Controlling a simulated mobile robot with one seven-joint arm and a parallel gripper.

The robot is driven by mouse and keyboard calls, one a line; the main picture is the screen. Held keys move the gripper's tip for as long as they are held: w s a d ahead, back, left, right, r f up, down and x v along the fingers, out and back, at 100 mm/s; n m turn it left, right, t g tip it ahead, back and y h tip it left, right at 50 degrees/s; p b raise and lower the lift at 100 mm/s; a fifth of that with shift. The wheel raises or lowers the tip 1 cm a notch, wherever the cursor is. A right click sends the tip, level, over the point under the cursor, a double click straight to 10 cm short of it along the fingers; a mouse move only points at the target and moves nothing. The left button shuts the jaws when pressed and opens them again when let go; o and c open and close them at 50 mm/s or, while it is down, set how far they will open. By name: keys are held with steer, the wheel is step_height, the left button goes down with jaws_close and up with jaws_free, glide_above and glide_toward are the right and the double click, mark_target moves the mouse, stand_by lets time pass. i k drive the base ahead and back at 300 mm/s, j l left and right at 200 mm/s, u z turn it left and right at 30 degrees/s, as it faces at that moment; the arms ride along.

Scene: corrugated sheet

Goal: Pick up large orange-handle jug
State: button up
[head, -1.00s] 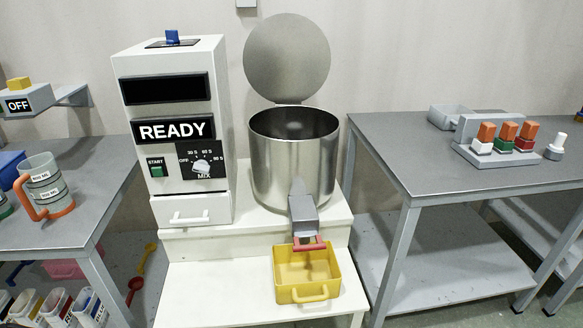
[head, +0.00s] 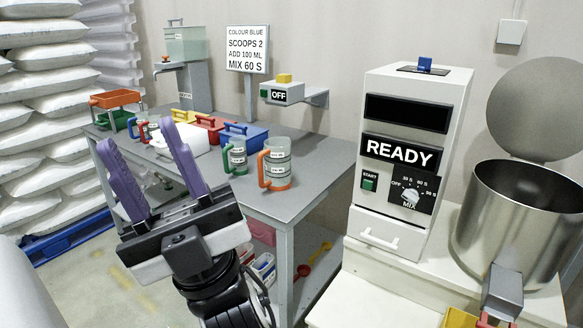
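The large orange-handle jug (head: 280,160) is a clear, grey-tinted cup with an orange handle on its left side and an orange base. It stands upright near the right front part of the grey table (head: 318,160). My gripper (head: 136,133) has two purple fingers set wide apart with nothing between them. It is in the left foreground, to the left of the jug and apart from it.
Blue (head: 243,134) and red (head: 209,124) containers sit behind. The READY machine (head: 408,150) and steel pot (head: 515,215) stand right.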

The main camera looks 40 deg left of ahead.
mark_target(277, 151)
steer(key=i+l, duration=0.1)
steer(key=i, duration=0.25)
steer(key=i+l+u, duration=0.25)
steer(key=i, duration=0.15)
steer(key=i+l+u, duration=0.25)
steer(key=i, duration=0.2)
steer(key=u, duration=1.4)
